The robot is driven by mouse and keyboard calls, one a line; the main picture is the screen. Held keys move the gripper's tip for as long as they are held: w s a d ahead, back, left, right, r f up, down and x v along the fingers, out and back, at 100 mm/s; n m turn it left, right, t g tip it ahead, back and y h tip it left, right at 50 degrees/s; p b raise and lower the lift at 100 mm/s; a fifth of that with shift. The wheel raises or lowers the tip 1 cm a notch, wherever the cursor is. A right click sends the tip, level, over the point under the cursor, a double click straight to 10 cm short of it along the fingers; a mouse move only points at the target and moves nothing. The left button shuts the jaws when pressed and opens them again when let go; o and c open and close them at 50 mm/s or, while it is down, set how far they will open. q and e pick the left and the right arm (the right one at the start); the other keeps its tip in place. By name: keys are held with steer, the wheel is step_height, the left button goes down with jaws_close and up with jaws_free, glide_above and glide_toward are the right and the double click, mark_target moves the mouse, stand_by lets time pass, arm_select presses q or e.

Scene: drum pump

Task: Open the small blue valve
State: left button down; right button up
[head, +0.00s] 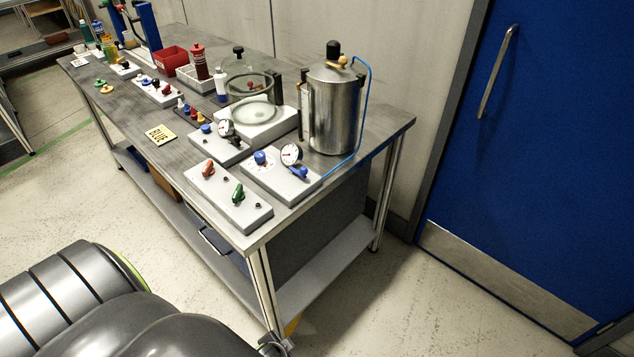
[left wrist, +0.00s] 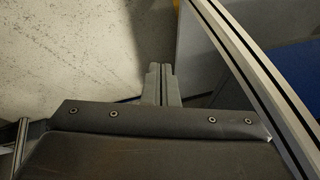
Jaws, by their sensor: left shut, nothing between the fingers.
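On the near end of the workbench, a light grey panel (head: 285,183) carries a blue round knob (head: 260,157), a white dial gauge (head: 291,154) and a small blue valve handle (head: 298,171). A second panel (head: 218,150) behind it carries another blue knob (head: 206,128) and gauge. I cannot tell for sure which blue part the task names. My left gripper (head: 280,346) is low at the bottom edge, by the near table leg and well below the tabletop. In the left wrist view its fingers (left wrist: 161,84) are together and empty. My right gripper is out of view.
A steel pot (head: 333,105) with a thin blue hose (head: 363,110) stands behind the panels. A panel with red and green handles (head: 228,198) lies along the front edge. The bench edge and leg (head: 262,285) are close to my left gripper. A blue door (head: 535,150) is at right.

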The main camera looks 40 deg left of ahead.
arm_select(q)
steer(key=w+r+m+t+y+b, duration=0.2)
steer(key=w+r+t+b, duration=0.15)
steer(key=w+r, duration=0.7)
steer(key=w+r+m+t+y+b, duration=0.1)
steer(key=w+r+m+t+b, duration=0.2)
steer(key=w+r, duration=0.75)
steer(key=w+a+r+n+t+y+b, duration=0.1)
steer(key=r+t+y+b, duration=0.1)
steer(key=r, duration=0.8)
steer(key=w+a+r+n+t+y+b, duration=0.1)
steer(key=r+y+b, duration=0.3)
steer(key=r, duration=0.5)
steer(key=shift+w+r+t+y, duration=0.3)
steer(key=shift+w+r+t, duration=0.05)
steer(key=shift+w, duration=0.4)
steer(key=shift+a, duration=0.15)
